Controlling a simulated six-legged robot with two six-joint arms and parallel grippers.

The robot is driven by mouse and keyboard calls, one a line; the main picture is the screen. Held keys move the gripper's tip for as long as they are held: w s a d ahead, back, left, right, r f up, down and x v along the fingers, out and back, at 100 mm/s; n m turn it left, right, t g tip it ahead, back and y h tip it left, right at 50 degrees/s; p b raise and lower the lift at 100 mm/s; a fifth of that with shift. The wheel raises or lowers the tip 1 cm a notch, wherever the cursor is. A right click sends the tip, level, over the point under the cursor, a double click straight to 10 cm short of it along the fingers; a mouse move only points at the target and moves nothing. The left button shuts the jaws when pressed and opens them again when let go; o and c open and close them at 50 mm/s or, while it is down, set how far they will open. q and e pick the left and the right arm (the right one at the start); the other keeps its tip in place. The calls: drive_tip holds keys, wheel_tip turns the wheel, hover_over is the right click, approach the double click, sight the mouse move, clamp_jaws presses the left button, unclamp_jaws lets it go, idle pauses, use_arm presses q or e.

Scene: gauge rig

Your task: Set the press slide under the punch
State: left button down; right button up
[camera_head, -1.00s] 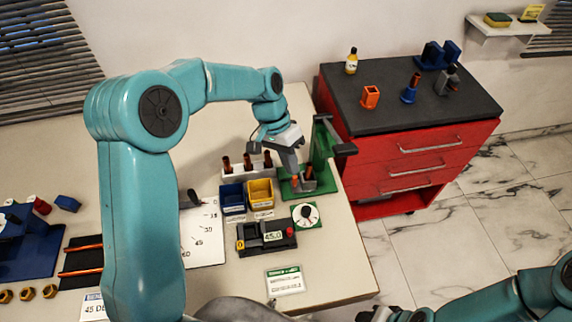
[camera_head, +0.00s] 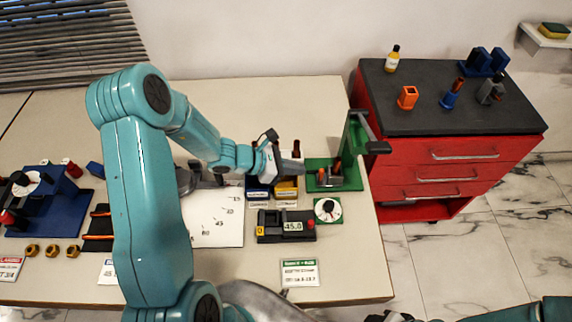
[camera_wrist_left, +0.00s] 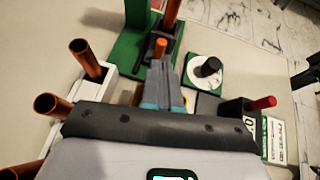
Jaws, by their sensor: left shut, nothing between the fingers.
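The green press stands at the table's right end, with an upright column (camera_head: 355,145), a dark lever arm (camera_head: 377,147) and a green base (camera_head: 318,185). The dark grey slide (camera_head: 350,183) sits on this base with copper-coloured parts rising from it. The slide also shows in the wrist view (camera_wrist_left: 153,55), with an orange-tipped peg (camera_wrist_left: 160,48) on it. My left gripper (camera_head: 300,167) is shut and empty, left of the slide; in the wrist view its fingertips (camera_wrist_left: 161,68) point toward the peg. The punch cannot be made out clearly. My right gripper (camera_head: 390,316) is barely visible at the bottom edge.
A white dial (camera_head: 327,210) and a gauge reading 45.0 (camera_head: 287,226) lie in front of the press. Blue and yellow bins (camera_head: 286,188) are beside it. A rack with copper tubes (camera_wrist_left: 85,55) stands close to the left gripper. A red cabinet (camera_head: 440,165) stands at right.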

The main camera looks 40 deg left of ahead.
sight(333, 171)
use_arm(q)
drive_tip(key=shift+x, duration=2.25)
drive_tip(key=shift+w+d+f+b, duration=0.1)
drive_tip(key=shift+w+d+b, duration=0.25)
drive_tip(key=shift+d+b, duration=0.2)
drive_tip(key=w+d+b, duration=0.2)
drive_tip(key=shift+d+f, duration=0.1)
drive_tip(key=shift+d, duration=0.2)
drive_tip(key=shift+w+d, duration=0.1)
drive_tip(key=shift+d, duration=0.15)
drive_tip(key=shift+r, duration=0.35)
drive_tip(key=shift+a, duration=0.1)
